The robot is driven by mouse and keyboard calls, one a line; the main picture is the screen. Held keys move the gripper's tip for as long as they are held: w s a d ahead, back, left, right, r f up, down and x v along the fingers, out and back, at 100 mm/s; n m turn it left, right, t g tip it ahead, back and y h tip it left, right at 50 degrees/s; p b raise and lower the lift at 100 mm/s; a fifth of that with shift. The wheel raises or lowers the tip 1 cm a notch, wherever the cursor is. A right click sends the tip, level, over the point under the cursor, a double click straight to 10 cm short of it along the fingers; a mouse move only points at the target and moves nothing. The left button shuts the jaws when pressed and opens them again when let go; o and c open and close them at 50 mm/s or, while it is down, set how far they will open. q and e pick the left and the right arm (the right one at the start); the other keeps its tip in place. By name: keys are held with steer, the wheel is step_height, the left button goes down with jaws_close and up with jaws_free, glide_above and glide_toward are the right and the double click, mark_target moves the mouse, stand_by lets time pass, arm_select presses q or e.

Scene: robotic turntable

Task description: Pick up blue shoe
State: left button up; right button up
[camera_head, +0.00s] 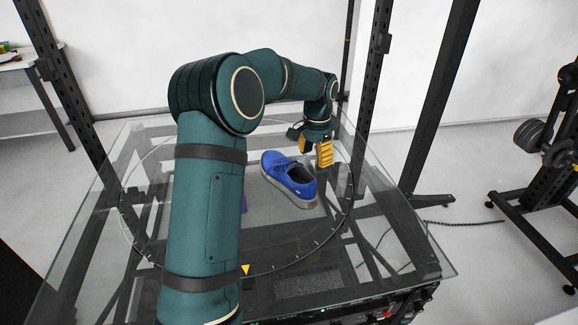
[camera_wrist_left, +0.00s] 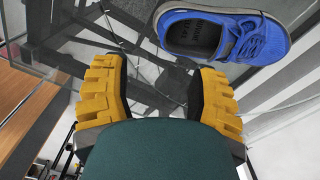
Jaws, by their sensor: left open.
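A blue shoe (camera_head: 289,178) with a grey sole stands upright on the glass turntable (camera_head: 268,262). Its toe points to the far left and its heel to the near right in the head view. My left gripper (camera_head: 315,152), with yellow ridged fingers, is above the glass, just beyond and to the right of the shoe. In the left wrist view the gripper (camera_wrist_left: 157,95) is open with nothing between its fingers, and the shoe (camera_wrist_left: 232,32) lies ahead of the right finger, its dark opening facing up. My right gripper is in neither view.
Black upright posts (camera_head: 372,95) frame the glass table. A small purple thing (camera_head: 244,203) is partly hidden behind my left arm. A rack with dumbbells (camera_head: 535,135) stands at the right. The glass in front of the shoe is clear.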

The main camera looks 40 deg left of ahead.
mark_target(311, 183)
arm_select(q)
step_height(311, 183, down, 8)
steer(key=shift+w+a+f+b, duration=0.15)
steer(key=shift+b, duration=0.7)
steer(key=shift+a+f+b, duration=0.15)
steer(key=shift+f+b, duration=0.2)
steer(key=shift+f, duration=1)
steer(key=shift+a+f+b, duration=0.15)
steer(key=shift+f+b, duration=0.15)
steer(key=shift+f, duration=1)
steer(key=shift+c, duration=0.4)
jaws_close()
